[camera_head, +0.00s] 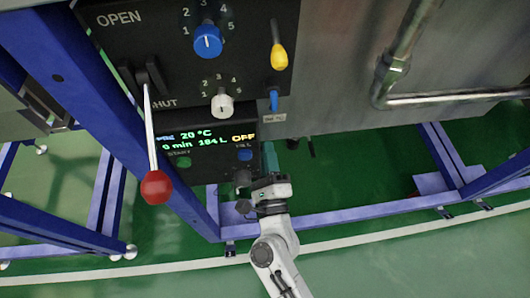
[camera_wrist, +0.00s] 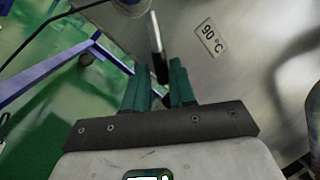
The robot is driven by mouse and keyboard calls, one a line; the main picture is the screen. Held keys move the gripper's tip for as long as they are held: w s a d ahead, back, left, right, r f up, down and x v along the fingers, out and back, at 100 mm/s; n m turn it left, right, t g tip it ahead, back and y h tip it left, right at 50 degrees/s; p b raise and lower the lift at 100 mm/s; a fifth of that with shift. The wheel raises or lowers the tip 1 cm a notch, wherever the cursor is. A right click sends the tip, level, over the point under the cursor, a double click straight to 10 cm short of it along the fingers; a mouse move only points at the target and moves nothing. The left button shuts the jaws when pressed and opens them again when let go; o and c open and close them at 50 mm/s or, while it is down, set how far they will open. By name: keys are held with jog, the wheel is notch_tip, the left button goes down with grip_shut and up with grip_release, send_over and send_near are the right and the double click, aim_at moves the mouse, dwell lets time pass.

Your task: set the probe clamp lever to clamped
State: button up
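A thin metal lever with a black grip (camera_wrist: 159,62) shows in the wrist view, beside a "90 °C" label. It looks like the probe clamp lever, but the frames do not name it, and whether it is at clamped cannot be read. My gripper (camera_wrist: 160,82) has its two green fingers apart, with the black grip's end in line with the gap between them. I cannot tell if they touch it. In the head view my gripper (camera_head: 270,150) is below the panel, near a small black piece (camera_head: 310,147) that may be the same lever.
The dark control panel (camera_head: 120,50) carries a red-ball lever (camera_head: 156,187), a yellow-handled lever (camera_head: 278,56), a blue lever (camera_head: 274,100) and knobs (camera_head: 208,40). A steel pipe (camera_head: 400,62) runs along the tank at right. Blue frame legs (camera_head: 100,190) stand on green floor.

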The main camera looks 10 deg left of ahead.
jog(key=shift+o, duration=1.3)
jog(key=shift+r, duration=0.1)
jog(key=v, duration=1)
jog(key=shift+s, duration=0.35)
jog(key=shift+d, duration=0.15)
